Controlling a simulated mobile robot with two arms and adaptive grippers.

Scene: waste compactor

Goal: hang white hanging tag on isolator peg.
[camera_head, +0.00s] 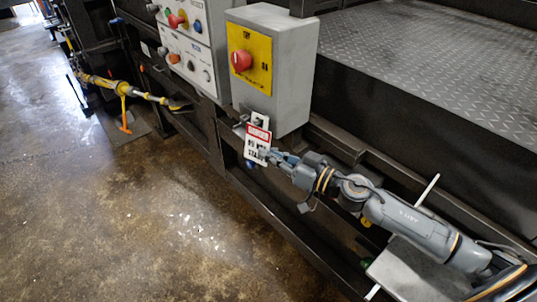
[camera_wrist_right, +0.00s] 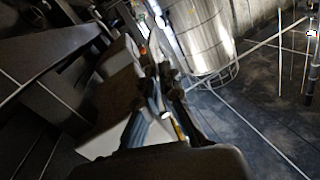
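The white hanging tag (camera_head: 257,149), with a red band and dark print, hangs upright just below the isolator box. My right gripper (camera_head: 272,156) reaches in from the right and its fingertips are at the tag's right edge, apparently closed on it. In the right wrist view the fingers (camera_wrist_right: 160,92) lie close together, and the tag cannot be made out clearly. The isolator (camera_head: 284,62) is a grey box with a yellow plate and a red rotary knob (camera_head: 241,61). A small grey metal piece (camera_head: 240,125) shows beside the tag's top; I cannot tell if it is the peg. My left gripper is out of view.
A control panel (camera_head: 188,50) with coloured buttons stands left of the isolator. Dark frame rails (camera_head: 290,222) run below my right arm. A treadplate deck (camera_head: 430,60) is at the right. A yellow bar-like object (camera_head: 120,88) lies far left. The concrete floor (camera_head: 110,220) is open.

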